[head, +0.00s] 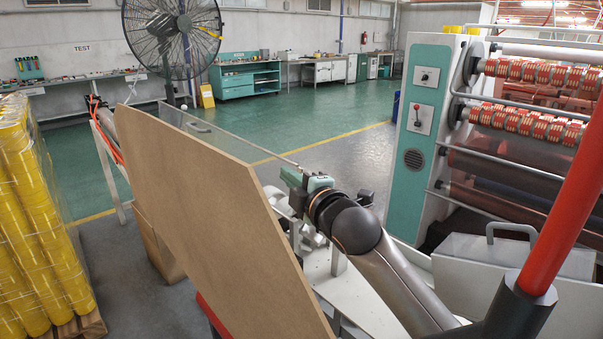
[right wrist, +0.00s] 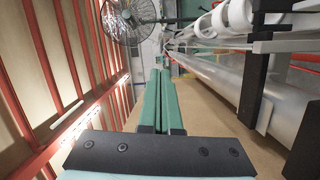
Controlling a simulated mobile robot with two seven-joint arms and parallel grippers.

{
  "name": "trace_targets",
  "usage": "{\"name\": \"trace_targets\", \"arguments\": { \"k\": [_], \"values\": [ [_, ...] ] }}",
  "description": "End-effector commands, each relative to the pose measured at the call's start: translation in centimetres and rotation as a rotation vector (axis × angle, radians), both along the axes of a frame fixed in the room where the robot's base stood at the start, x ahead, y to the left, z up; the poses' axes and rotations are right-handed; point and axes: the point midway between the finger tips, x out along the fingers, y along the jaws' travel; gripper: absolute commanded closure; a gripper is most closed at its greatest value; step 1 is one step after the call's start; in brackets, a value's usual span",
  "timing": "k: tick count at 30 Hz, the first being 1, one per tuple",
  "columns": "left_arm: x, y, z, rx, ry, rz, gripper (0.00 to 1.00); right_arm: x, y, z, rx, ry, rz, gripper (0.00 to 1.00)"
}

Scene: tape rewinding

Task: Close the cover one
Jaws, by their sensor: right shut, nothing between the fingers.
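A clear panel (head: 225,143) with a thin metal edge and a small grey handle shows behind the brown board in the head view. It may be cover one; the board hides its lower part, and I cannot tell how far it stands open. My right gripper (head: 289,176) is at the near right end of this panel's metal edge. I cannot tell if they touch. In the right wrist view its green fingers (right wrist: 160,78) are together with nothing between them. My left gripper cannot be made out.
A large brown board (head: 215,190) fills the front middle. Yellow rolls (head: 40,220) stand at left. A green and white machine (head: 418,150) with red rollers is at right, with a grey metal box (head: 495,262) with a handle before it. Open green floor lies beyond.

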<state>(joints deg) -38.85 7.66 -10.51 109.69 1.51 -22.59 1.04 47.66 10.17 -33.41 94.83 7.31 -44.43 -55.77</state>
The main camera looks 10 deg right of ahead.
Motion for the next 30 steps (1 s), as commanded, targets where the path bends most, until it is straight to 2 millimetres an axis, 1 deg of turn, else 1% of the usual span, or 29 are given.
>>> {"name": "trace_targets", "arguments": {
  "k": [1,7,20,27,30],
  "values": [
    [0.0,0.0,0.2,0.0,0.0,0.0,0.73,0.6,-1.0,-0.1,-0.002,0.002,-0.007,1.0],
    [0.0,0.0,0.4,-0.001,0.001,0.001,0.73,1.5,-2.3,-0.4,-0.003,0.001,-0.005,1.0],
    [0.0,-0.1,0.5,-0.002,0.001,0.001,0.73,1.7,-2.6,-0.5,0.0,0.002,-0.004,1.0],
    [-0.1,-0.1,1.5,-0.003,0.002,0.001,0.73,2.0,-3.0,-0.3,0.035,0.028,-0.003,1.0],
    [-0.1,-0.1,1.6,-0.003,0.002,0.001,0.73,2.1,-3.1,-0.4,0.046,0.035,-0.002,1.0]
  ]
}}
